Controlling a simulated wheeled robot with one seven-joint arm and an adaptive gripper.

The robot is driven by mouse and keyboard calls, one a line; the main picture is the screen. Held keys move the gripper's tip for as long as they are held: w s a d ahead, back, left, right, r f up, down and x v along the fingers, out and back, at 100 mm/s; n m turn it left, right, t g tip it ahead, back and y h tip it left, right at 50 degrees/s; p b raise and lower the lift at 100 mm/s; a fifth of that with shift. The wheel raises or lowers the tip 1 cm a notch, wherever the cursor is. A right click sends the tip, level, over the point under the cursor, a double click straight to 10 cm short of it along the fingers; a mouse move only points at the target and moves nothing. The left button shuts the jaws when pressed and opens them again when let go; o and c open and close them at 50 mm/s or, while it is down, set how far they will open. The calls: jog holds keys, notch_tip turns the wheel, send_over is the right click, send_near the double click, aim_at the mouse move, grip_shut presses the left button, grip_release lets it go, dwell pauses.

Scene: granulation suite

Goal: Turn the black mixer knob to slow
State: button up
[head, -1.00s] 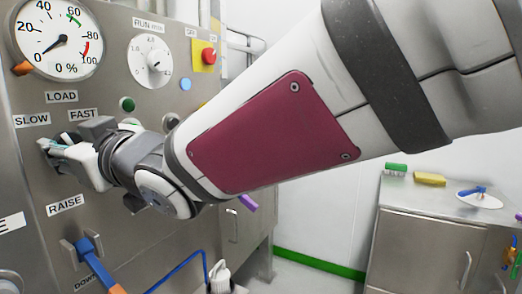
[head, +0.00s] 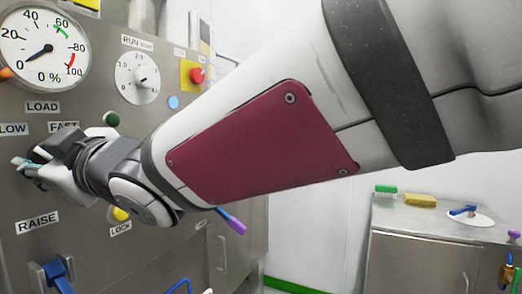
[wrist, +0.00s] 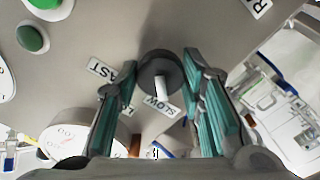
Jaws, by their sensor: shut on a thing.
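The black mixer knob (wrist: 160,70) shows in the wrist view, round and dark with a white pointer line. The pointer runs toward the SLOW label (wrist: 160,104); the FAST label (wrist: 101,68) is off to the knob's left in that view. My gripper (wrist: 161,62) has its teal-padded fingers on both sides of the knob and is shut on it. In the head view my gripper (head: 42,168) is against the steel panel below the SLOW and FAST labels, and it hides the knob.
The panel also carries a gauge (head: 42,47), a RUN dial (head: 138,78), a red stop button (head: 197,75), a green button (head: 112,119) and a yellow LOCK knob (head: 121,214). A blue lever (head: 57,275) is below my gripper. A steel cabinet (head: 425,245) stands at right.

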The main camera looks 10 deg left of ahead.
jog(key=o, duration=1.1)
jog(key=shift+o, duration=0.2)
jog(key=v, duration=1.2)
